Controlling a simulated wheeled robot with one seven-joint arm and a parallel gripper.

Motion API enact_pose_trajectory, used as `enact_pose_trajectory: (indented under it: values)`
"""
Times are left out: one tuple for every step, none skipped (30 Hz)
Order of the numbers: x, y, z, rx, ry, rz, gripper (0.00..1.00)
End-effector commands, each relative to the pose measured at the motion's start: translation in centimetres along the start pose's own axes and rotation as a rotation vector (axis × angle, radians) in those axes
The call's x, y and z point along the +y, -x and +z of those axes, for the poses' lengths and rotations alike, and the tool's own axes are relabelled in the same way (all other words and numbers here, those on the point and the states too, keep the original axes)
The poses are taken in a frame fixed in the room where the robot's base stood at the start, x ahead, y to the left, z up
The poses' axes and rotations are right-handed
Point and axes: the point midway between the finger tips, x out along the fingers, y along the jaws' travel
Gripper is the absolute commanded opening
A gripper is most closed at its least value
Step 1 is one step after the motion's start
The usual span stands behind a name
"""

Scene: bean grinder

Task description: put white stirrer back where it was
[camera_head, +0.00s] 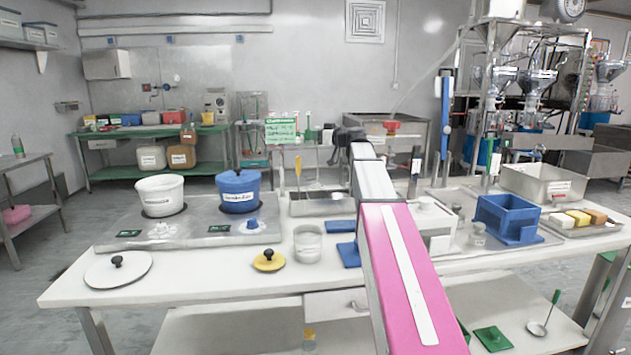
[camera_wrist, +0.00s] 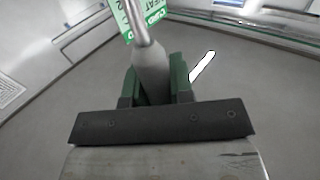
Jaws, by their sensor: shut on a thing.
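The handle stands up between the green finger pads and narrows to a thin rod at the top. The stirrer's far end is out of view. In the head view my dark gripper (camera_head: 347,137) is over the back of the table, near a rack with a green sign (camera_head: 281,130). The held stirrer cannot be made out there. The sign also shows behind the rod in the wrist view (camera_wrist: 155,14). A yellow-handled tool (camera_head: 298,167) stands upright left of my arm.
A white pot (camera_head: 160,190) and a blue pot (camera_head: 238,187) stand on the left. A steel tray (camera_head: 318,207) lies below the rack.

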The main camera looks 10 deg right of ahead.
Motion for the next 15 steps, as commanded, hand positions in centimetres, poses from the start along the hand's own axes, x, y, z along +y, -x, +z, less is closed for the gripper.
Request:
enact_pose_trajectory:
  values:
    - [-0.1,0.1,0.8,-0.001,-0.002,0.000,0.00]
    - [-0.1,0.1,1.3,-0.001,-0.002,0.000,0.00]
    - [-0.1,0.1,2.1,-0.001,-0.002,0.000,0.00]
    - [-0.1,0.1,2.6,-0.001,-0.003,0.000,0.00]
    - [-0.1,0.1,3.2,0.000,-0.003,0.000,0.00]
    - [-0.1,0.1,3.8,0.000,-0.003,0.000,0.00]
    - [-0.1,0.1,4.2,0.000,-0.002,0.000,0.00]
    - [-0.1,0.1,4.6,0.000,-0.002,0.000,0.00]
    - [0.0,0.1,4.9,0.000,-0.002,0.000,0.00]
    - [0.0,0.1,5.1,0.000,-0.002,0.000,0.00]
    - [0.0,0.1,5.3,0.000,-0.001,0.000,0.00]
    - [0.0,0.1,5.6,0.000,-0.001,0.000,0.00]
    - [0.0,0.1,5.8,0.000,-0.001,0.000,0.00]
    - [0.0,0.1,6.1,0.000,0.000,0.000,0.00]
    - [-0.1,0.1,6.6,0.000,-0.001,0.000,0.00]
